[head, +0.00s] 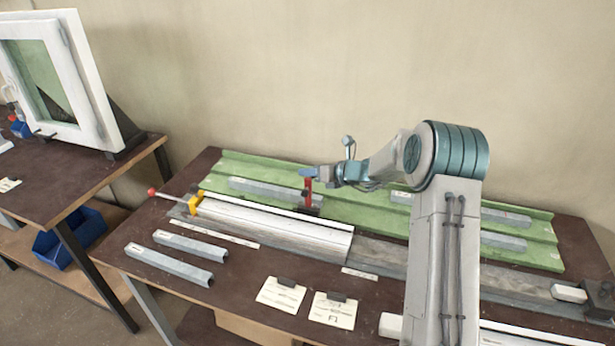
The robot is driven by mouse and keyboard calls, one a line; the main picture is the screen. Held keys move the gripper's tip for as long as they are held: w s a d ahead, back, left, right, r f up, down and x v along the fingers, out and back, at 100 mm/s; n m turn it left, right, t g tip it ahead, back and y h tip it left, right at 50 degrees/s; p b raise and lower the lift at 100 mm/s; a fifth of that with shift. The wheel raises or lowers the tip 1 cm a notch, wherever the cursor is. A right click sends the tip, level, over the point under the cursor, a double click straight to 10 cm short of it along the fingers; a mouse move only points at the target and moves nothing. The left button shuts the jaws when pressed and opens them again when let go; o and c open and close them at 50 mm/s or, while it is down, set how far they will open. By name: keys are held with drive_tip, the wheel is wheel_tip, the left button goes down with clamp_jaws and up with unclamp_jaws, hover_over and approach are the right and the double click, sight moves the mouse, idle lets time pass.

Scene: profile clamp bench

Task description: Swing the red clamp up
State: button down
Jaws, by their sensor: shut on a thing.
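The red clamp (308,194) stands upright at the back edge of the white profile (280,228), near its middle. My gripper (309,174) is at the upper end of the clamp, shut on it. The fingertips are small in this view and the exact grip is hard to make out. The white profile lies lengthwise on the grey rail of the bench. A yellow clamp block (196,202) with a red-knobbed lever (152,192) is at the profile's left end.
A green tray (235,168) with several grey metal bars lies behind the profile. Two grey bars (170,262) and two clipped paper cards (281,294) lie in front. A white window frame (70,80) stands on another table at left. My arm covers part of the bench at right.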

drive_tip(key=shift+w+d+f+h, duration=0.15)
drive_tip(key=shift+w+d+f, duration=0.15)
drive_tip(key=shift+f, duration=0.25)
drive_tip(key=shift+w+d+f+h, duration=0.2)
drive_tip(key=shift+d+f, duration=0.15)
drive_tip(key=shift+f, duration=0.2)
drive_tip(key=shift+b, duration=0.3)
drive_tip(key=c, duration=1.2)
unclamp_jaws()
drive_tip(key=shift+w+d+f, duration=0.1)
drive_tip(key=b+v, duration=0.1)
drive_tip(key=v, duration=0.6)
drive_tip(key=r+b+v, duration=0.1)
drive_tip(key=v, duration=0.6)
drive_tip(key=shift+w+r, duration=0.1)
drive_tip(key=shift+w, duration=0.1)
